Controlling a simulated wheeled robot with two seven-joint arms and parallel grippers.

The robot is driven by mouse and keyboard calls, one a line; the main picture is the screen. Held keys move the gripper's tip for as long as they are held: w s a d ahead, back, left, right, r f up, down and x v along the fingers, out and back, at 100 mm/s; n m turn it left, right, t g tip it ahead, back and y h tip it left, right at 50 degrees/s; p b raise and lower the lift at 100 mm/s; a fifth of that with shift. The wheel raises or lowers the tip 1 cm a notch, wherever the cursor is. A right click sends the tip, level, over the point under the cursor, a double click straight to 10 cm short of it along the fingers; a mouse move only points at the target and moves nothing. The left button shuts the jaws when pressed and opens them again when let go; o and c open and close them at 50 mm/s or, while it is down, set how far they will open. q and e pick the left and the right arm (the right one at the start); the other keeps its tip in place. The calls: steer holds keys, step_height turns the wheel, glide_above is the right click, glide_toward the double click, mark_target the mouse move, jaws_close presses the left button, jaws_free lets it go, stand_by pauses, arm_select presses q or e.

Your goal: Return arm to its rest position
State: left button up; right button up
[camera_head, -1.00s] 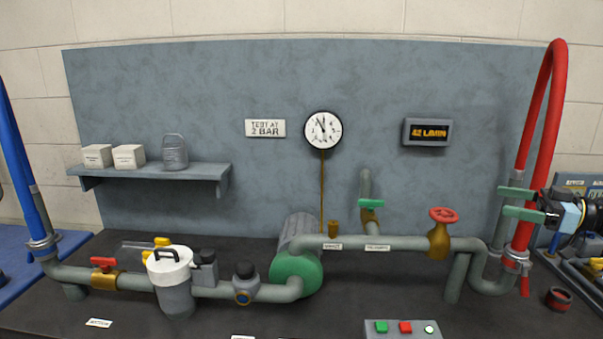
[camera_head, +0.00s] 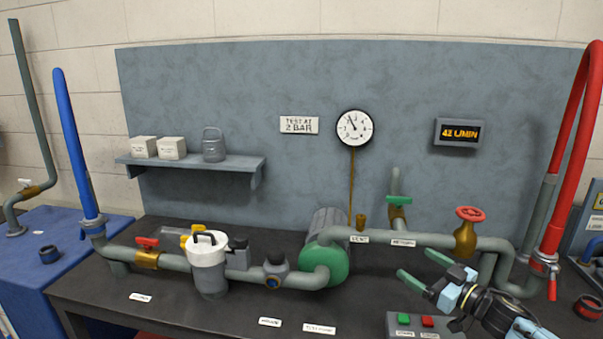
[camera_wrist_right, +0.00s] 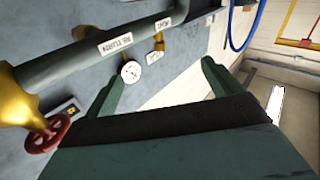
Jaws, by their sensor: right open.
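My right gripper (camera_head: 420,268) is in the lower right of the head view, in front of the grey pipe (camera_head: 430,241) and above the bench. Its two green fingers are spread apart with nothing between them. In the right wrist view the open fingers (camera_wrist_right: 158,85) show with only the wall and panel behind them. The red handwheel valve (camera_head: 466,232) stands behind and to the right of the gripper in the head view; it also shows at the lower left of the right wrist view (camera_wrist_right: 48,134). My left gripper is not in view.
A button box (camera_head: 412,324) sits just below the right gripper. The red hose (camera_head: 573,150) rises at the right. A pump (camera_head: 328,258), a white-lidded filter (camera_head: 207,262) and a blue hose (camera_head: 76,150) lie to the left. The bench front (camera_head: 230,310) has clear room.

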steer(key=s+a+f+m+g+h, duration=0.1)
steer(key=s+a+f+m+h, duration=0.5)
steer(key=s+a+f, duration=0.45)
steer(key=s+d+f+g+h, duration=0.2)
steer(key=s+g, duration=0.3)
steer(key=s, duration=1.1)
steer(key=s+d+f+g+h, duration=0.15)
steer(key=s+g, duration=0.45)
steer(key=s, duration=1.1)
step_height(320, 180, down, 21)
steer(key=s+g+p, duration=0.1)
steer(key=p, duration=0.2)
steer(key=s+d+f+p, duration=0.1)
steer(key=s+f, duration=0.5)
steer(key=s, duration=0.2)
steer(key=s+d+f+g+h+p, duration=0.1)
steer(key=s+d+f+p, duration=0.1)
steer(key=s+f, duration=0.4)
steer(key=s, duration=0.2)
steer(key=shift+s, duration=0.3)
